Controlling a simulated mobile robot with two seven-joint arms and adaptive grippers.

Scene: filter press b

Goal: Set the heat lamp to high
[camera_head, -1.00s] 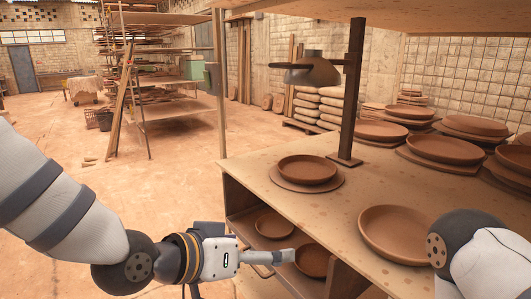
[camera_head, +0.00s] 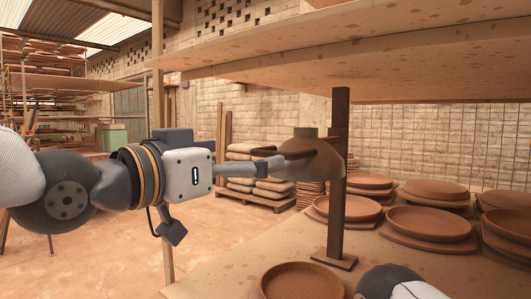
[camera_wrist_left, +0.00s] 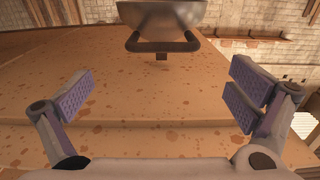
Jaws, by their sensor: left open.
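The heat lamp (camera_head: 318,153) is a dark metal dome with a short cap, mounted on a dark upright post (camera_head: 338,190) on the table. In the left wrist view the lamp's metal shade (camera_wrist_left: 160,16) shows at the top middle, with a dark U-shaped bar (camera_wrist_left: 162,46) at its edge. My left gripper (camera_head: 276,166) is raised to lamp height, just left of the shade in the head view. In the left wrist view my left gripper (camera_wrist_left: 160,97) is open and empty, with the bar ahead between its fingers. My right gripper is out of view.
A wide board (camera_head: 400,65) hangs over the table. Stacked sacks (camera_head: 262,180) stand behind. My right arm shows at the lower right.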

